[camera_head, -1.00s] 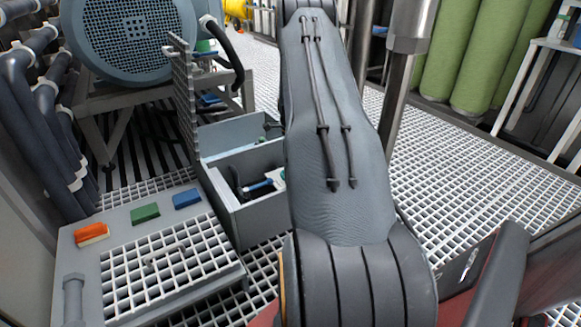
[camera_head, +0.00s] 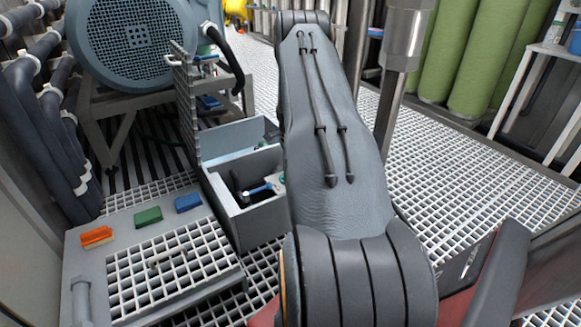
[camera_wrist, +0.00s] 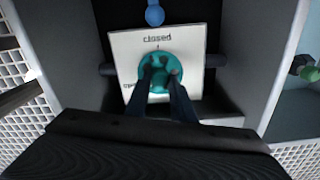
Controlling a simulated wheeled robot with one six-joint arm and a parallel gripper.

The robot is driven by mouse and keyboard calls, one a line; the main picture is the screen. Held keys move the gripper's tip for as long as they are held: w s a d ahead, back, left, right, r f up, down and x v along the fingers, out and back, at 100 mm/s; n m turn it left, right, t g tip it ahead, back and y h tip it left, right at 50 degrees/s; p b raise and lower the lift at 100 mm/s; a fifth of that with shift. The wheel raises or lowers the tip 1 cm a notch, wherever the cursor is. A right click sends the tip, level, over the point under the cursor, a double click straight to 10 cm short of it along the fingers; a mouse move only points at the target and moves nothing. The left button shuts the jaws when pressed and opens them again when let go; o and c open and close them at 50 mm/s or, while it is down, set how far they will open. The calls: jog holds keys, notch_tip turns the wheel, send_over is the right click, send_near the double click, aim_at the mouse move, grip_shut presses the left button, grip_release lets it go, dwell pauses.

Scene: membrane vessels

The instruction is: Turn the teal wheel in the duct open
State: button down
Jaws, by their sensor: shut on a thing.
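The teal wheel (camera_wrist: 160,84) sits on a white plate (camera_wrist: 126,50) inside the grey duct in the wrist view. The plate reads "closed" above the wheel, and a partly hidden word starts at its lower left. My gripper (camera_wrist: 160,68) reaches in from below, its two dark fingers shut on the wheel. A small mark shows just above the wheel, under "closed". In the head view the open-topped grey duct (camera_head: 262,222) stands left of my arm, which hides my gripper and most of the wheel.
A blue-ended handle (camera_wrist: 154,14) lies beyond the plate. The duct's side walls (camera_wrist: 266,60) stand close on both sides. A raised grating panel (camera_head: 185,105) stands at the duct's left edge. A grey platform (camera_head: 90,262) with orange, green and blue blocks is at left.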

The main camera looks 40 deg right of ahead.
jog(key=n+p, duration=0.3)
jog(key=n, duration=0.2)
jog(key=shift+r+n, duration=0.1)
jog(key=shift+n, duration=0.2)
jog(key=n+p, duration=0.2)
jog(key=n, duration=0.2)
jog(key=shift+w+n, duration=0.1)
jog(key=shift+n, duration=0.2)
jog(key=n+p, duration=0.1)
jog(key=n, duration=0.8)
jog(key=shift+a+p, duration=0.1)
jog(key=shift+p, duration=0.3)
jog(key=shift+n, duration=0.5)
jog(key=c, duration=1.5)
grip_release()
